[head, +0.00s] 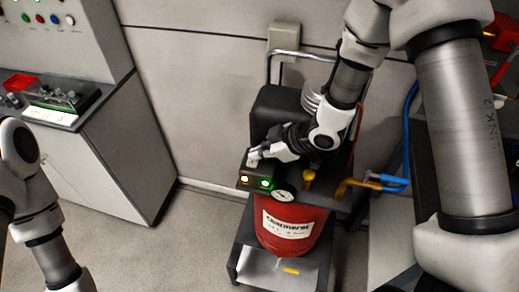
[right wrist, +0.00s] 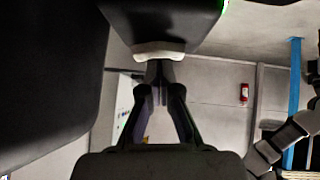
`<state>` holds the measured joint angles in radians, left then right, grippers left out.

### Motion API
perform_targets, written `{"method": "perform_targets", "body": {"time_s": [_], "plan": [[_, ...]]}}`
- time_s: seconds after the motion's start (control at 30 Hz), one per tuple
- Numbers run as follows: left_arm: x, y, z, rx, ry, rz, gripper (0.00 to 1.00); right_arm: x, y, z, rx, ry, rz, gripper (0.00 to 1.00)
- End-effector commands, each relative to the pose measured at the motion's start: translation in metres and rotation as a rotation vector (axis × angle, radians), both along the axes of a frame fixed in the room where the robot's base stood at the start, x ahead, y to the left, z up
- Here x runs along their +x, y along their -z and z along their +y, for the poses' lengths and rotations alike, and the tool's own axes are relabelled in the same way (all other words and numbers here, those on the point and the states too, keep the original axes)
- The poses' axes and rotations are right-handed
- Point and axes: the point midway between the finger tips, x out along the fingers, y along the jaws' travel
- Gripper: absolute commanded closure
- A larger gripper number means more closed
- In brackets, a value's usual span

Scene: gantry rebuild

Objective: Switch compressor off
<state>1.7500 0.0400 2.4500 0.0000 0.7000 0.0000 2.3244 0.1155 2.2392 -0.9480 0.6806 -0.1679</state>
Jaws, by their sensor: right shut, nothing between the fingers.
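The compressor has a red tank (head: 292,228) with a white label and stands on a dark frame. Its dark control box (head: 246,180) carries a pale-yellow lit spot (head: 244,178), a glowing green light (head: 265,183) and a round gauge (head: 283,196). My right gripper (head: 262,154) is shut and empty at the back left of this box. In the right wrist view its closed fingertips (right wrist: 160,72) are right at a pale rounded piece (right wrist: 159,52) on the dark box. I cannot tell whether they touch. My left gripper is out of view; only its arm shows.
A cabinet (head: 112,160) with a button panel (head: 55,30) stands at the left. A blue-handled valve on a brass pipe (head: 358,186) juts out right of the compressor. A metal handle frame rises behind it. The floor (head: 190,240) left of the compressor is clear.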

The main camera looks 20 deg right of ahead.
Motion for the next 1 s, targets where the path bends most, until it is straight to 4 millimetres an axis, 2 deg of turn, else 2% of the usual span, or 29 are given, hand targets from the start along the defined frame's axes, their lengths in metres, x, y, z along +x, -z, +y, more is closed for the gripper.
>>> {"method": "perform_targets", "body": {"time_s": [0.27, 0.37, 0.5, 0.53, 0.6, 0.8, 1.0], "plan": [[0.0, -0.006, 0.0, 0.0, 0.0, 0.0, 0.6, 0.001, -0.007, 0.0, 0.0, 0.001, -0.002, 1.0], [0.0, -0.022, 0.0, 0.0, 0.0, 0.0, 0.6, 0.002, -0.022, 0.001, 0.0, 0.003, -0.002, 1.0], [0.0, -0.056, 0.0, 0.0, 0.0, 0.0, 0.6, 0.003, -0.056, 0.002, 0.0, 0.006, -0.001, 1.0], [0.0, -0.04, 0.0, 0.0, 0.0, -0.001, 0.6, 0.0, -0.049, -0.004, 0.004, 0.012, -0.003, 1.0], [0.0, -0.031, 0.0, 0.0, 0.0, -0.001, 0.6, -0.01, -0.059, -0.013, 0.006, 0.011, -0.005, 1.0], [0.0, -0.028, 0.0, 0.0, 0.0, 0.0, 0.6, -0.032, -0.093, -0.037, 0.007, 0.011, -0.005, 1.0], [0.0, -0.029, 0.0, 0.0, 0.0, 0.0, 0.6, -0.044, -0.109, -0.05, 0.003, 0.008, -0.002, 1.0]]}}
